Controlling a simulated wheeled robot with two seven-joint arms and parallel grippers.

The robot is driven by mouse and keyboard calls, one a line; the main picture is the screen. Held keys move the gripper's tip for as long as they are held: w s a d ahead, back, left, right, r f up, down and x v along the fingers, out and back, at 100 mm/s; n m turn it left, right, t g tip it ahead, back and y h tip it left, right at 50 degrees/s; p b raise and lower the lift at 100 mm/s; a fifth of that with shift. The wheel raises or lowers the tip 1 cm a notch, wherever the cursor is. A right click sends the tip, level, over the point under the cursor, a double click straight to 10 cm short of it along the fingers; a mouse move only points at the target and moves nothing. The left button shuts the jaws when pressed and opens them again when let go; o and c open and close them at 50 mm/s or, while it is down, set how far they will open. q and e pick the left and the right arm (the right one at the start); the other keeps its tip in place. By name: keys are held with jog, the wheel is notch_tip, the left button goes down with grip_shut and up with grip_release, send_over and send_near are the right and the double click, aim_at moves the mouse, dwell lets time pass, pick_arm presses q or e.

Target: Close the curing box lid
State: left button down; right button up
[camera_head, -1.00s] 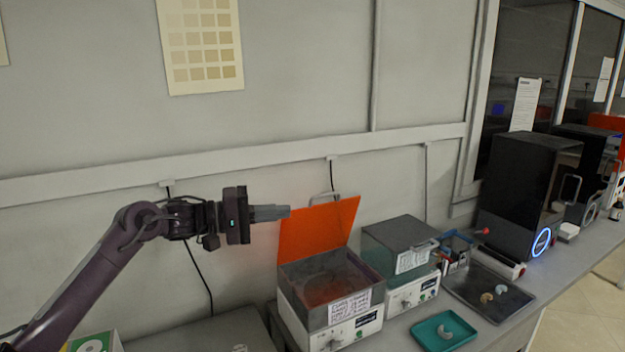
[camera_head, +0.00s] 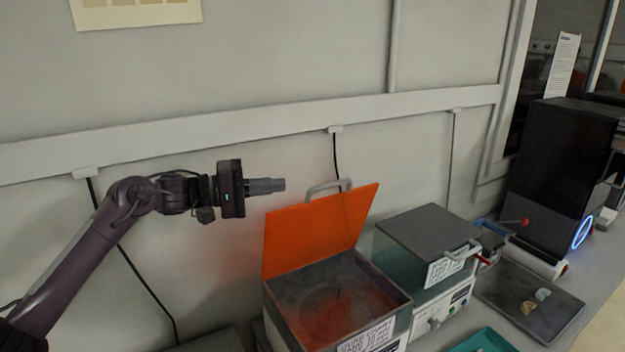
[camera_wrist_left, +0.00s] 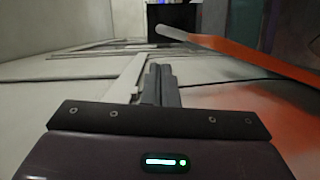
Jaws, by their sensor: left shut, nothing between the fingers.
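The curing box (camera_head: 338,300) stands on the bench with its orange lid (camera_head: 318,235) raised, leaning a little back, and a grey handle (camera_head: 328,187) on the lid's top edge. The box's inside shows open, with an orange tint. My left gripper (camera_head: 282,185) is shut and empty, level with the lid's top edge and just left of it, pointing right. In the left wrist view the shut fingers (camera_wrist_left: 161,84) point ahead, and the orange lid (camera_wrist_left: 235,55) and its handle (camera_wrist_left: 175,34) lie to the right, apart from the fingers. My right gripper is not in view.
A second box with a closed grey lid (camera_head: 425,232) stands right of the curing box. Beyond it are a dark tray (camera_head: 505,290) with small pieces and a black machine (camera_head: 560,170). A teal tray (camera_head: 484,342) is at the front. The wall is close behind.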

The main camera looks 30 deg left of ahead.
pick_arm(q)
jog(key=p+x, duration=0.1)
jog(key=x, duration=0.1)
jog(key=p+x, duration=0.1)
jog(key=x, duration=0.2)
jog(key=p+x, duration=0.1)
jog(key=x, duration=0.1)
jog(key=shift+w+d+r, duration=0.15)
jog(key=shift+r, duration=0.15)
jog(key=shift+w+d+f+p, duration=0.2)
jog(key=shift+w+d+p, duration=0.3)
jog(key=shift+d, duration=0.15)
jog(key=shift+a, duration=0.1)
jog(key=shift+s, duration=0.1)
